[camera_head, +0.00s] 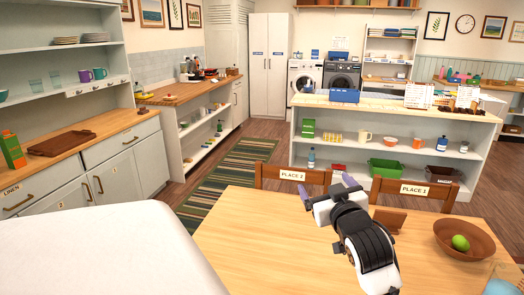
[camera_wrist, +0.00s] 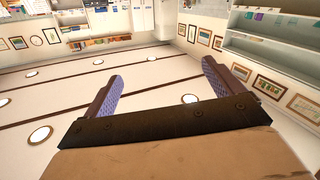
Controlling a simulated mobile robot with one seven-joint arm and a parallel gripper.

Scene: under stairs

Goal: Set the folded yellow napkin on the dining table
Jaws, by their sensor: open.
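The wooden dining table (camera_head: 270,245) fills the front right of the head view. I cannot make out a folded yellow napkin in either view. My gripper (camera_head: 328,187) is raised over the far side of the table, in front of the chair marked PLACE 2. Its two purple fingers are spread apart. In the wrist view my gripper (camera_wrist: 163,88) is open with nothing between the fingers, and that view faces the ceiling and upper walls.
A brown bowl (camera_head: 467,241) with a green fruit and a small brown holder (camera_head: 390,219) stand on the table's right. Two chairs line its far edge. A sideboard with a drawer marked LINEN (camera_head: 18,202) stands left. The table's left part is clear.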

